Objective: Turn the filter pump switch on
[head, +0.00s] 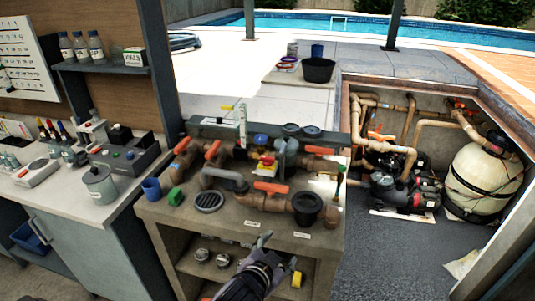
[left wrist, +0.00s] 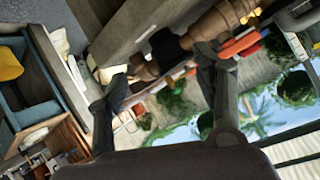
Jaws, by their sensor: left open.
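A small yellow box with a red top (head: 265,163) sits among the pipes on the workbench (head: 163,212); it looks like a switch, but I cannot read a label or tell its state. A grey control box with small buttons (head: 125,155) stands on the left counter; I cannot tell which of these is the filter pump switch. My left gripper (head: 272,248) is in front of the workbench, below its top edge and apart from both boxes. In the left wrist view its two fingers (left wrist: 162,78) are spread with nothing between them. My right gripper is in neither view.
Brown pipes with orange valve handles (head: 272,187) crowd the workbench top. A black cup-like fitting (head: 307,208) stands near its front edge. To the right, a sunken pit holds a pump (head: 398,190) and a cream filter tank (head: 484,180). Dark floor (head: 385,260) is clear before it.

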